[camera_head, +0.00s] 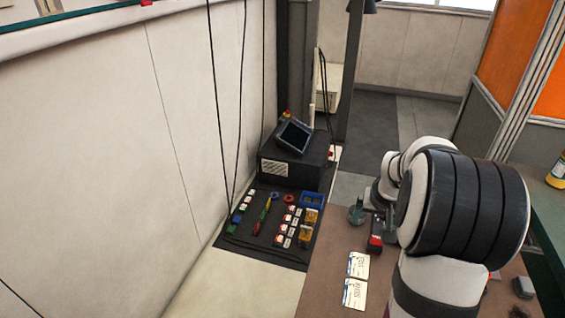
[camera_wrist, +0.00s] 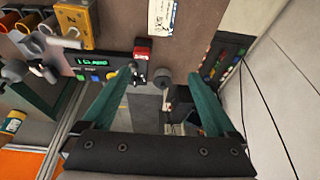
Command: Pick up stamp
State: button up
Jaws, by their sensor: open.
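In the head view my gripper (camera_head: 364,211) is low over the brown table, partly hidden by my arm. A red and black device (camera_wrist: 142,50) is close to the left fingertip; it also shows in the head view (camera_head: 375,243).
White cards (camera_head: 357,265) lie on the brown table (camera_head: 325,285). A dark mat (camera_head: 243,236) with several small coloured parts and a black box with a tilted screen (camera_head: 293,135) are to the left. A lit display panel (camera_wrist: 93,66) and a yellow block (camera_wrist: 76,22) are left in the wrist view.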

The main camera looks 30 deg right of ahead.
send_near(378, 239)
jog(key=x, duration=0.6)
jog(key=shift+w+a, duration=0.15)
jog(key=shift+a, duration=0.05)
jog(key=x, duration=0.5)
jog(key=shift+d+f, duration=0.3)
jog(key=shift+f, duration=0.05)
grip_shut()
notch_tip(378, 239, up, 10)
jog(key=shift+r, duration=0.1)
jog(key=c, duration=0.6)
grip_release()
jog(key=shift+c, duration=0.2)
jog(key=c, duration=0.5)
jog(key=shift+s+a+f+n+t+y, duration=0.25)
jog(key=shift+a+f+n+y, duration=0.2)
jog(key=shift+a+f+n, duration=0.9)
jog(key=shift+s+a+f+n+t+y, duration=0.15)
jog(key=shift+s+a+f+n+y, duration=0.3)
jog(key=shift+a+f+n, duration=0.9)
jog(key=shift+s+a+f+n+t+y, duration=0.25)
jog(key=shift+a+f+n+y, duration=0.45)
jog(key=shift+f+n, duration=1.05)
